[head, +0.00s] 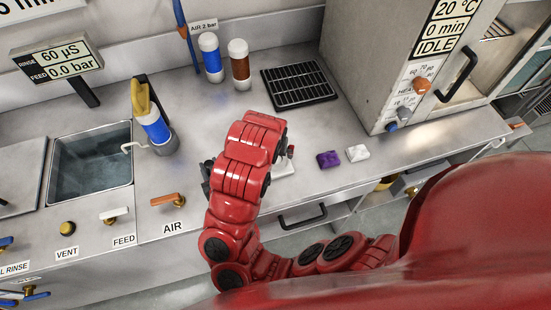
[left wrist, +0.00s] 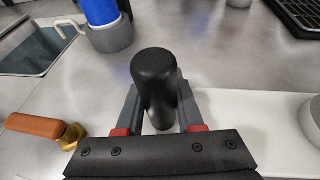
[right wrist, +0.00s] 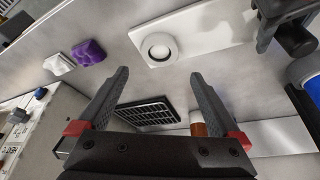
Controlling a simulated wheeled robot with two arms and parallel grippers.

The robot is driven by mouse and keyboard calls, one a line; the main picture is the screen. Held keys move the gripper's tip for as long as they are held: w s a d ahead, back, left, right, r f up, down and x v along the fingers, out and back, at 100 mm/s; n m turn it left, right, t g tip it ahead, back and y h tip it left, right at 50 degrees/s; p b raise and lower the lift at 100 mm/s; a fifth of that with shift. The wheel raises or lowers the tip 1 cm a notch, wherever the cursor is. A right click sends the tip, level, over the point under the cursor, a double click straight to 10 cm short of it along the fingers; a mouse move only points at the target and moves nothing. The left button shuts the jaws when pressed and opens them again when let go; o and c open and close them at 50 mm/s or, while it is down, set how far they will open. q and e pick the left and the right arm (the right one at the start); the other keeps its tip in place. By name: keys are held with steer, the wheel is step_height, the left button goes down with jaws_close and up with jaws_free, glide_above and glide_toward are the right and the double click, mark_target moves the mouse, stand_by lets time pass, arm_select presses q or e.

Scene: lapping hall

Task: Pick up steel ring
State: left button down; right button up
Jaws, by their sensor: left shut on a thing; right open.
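A pale round ring (right wrist: 146,49) lies flat on a white board (right wrist: 205,22) in the right wrist view. My right gripper (right wrist: 158,80) is open and empty, with the ring beyond its fingertips and apart from them. My left gripper (left wrist: 158,112) is shut on a black rounded cylinder (left wrist: 155,75), beside the same white board (left wrist: 250,105). A pale round edge, perhaps the ring, shows at the right border of the left wrist view (left wrist: 311,115). In the head view a red arm covers most of the board and hides the ring and both jaws.
A purple block (head: 328,159) and a white block (head: 358,153) lie right of the arm. A black rack (head: 298,84), two bottles, a sink (head: 90,165) and a steel oven-like cabinet (head: 385,50) stand around. An orange AIR lever (head: 168,199) is at the front edge.

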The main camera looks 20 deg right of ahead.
steer(key=x, duration=1)
steer(key=shift+d, duration=0.1)
steer(key=shift+c, duration=0.2)
steer(key=c, duration=1.5)
